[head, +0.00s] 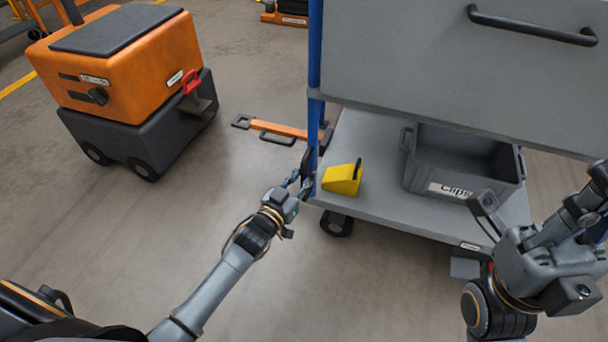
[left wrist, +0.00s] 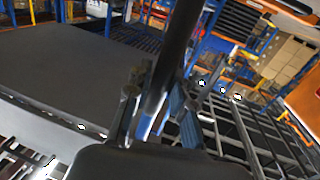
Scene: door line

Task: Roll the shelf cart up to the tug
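The shelf cart (head: 375,215) stands at right in the head view, with a grey upper panel, lower deck and blue posts. The tug (head: 130,60), orange over dark grey with a red-handled hitch (head: 192,82), stands apart at upper left. My left gripper (head: 303,178) is at the cart's left blue post, beside the lower deck. In the left wrist view a dark upright bar (left wrist: 180,45) lies between the fingers of my left gripper (left wrist: 155,110); whether they press on it is unclear. My right gripper (head: 590,200) is at the right edge, partly cut off.
The lower deck carries a yellow wedge (head: 342,179) and a grey bin labelled Clips (head: 465,165). An orange bar with dark handles (head: 278,129) lies on the floor between tug and cart. The upper panel has a black handle (head: 530,29).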

